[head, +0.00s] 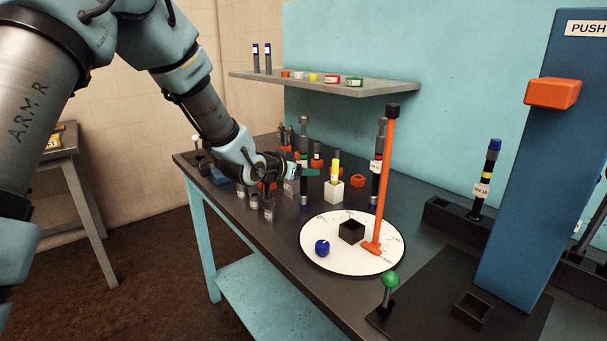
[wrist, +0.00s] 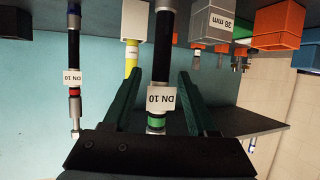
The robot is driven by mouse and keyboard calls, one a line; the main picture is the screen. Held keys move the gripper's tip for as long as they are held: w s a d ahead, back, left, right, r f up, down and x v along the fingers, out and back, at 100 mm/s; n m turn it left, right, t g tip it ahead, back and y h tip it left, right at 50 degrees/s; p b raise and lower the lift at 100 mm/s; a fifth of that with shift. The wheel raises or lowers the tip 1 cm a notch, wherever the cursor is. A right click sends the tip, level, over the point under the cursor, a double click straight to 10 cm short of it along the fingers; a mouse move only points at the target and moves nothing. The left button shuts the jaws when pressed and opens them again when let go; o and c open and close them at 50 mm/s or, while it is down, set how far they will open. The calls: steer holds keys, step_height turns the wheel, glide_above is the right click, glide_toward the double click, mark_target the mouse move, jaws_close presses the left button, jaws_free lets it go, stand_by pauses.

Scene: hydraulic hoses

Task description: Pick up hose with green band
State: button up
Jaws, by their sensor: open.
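The hose with the green band (wrist: 155,122) stands between the two open green fingers of my gripper (wrist: 158,75) in the wrist view, where the picture is upside down. It has a black body, a white DN 10 label and a metal end. I see no clear closing of the fingers on it. In the head view my gripper (head: 303,171) reaches in from the left at this upright hose (head: 304,152) on the dark table. The fingers and wrist partly cover the hose, so its green band is hard to tell there.
A red-banded hose (wrist: 74,50) stands to the right in the head view (head: 377,165). A dial plate (head: 325,262) with an orange post (head: 387,180) is nearer. A grey shelf (head: 300,84) hangs above.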

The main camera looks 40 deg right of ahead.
jaws_close()
stand_by(0.3)
stand_by(1.1)
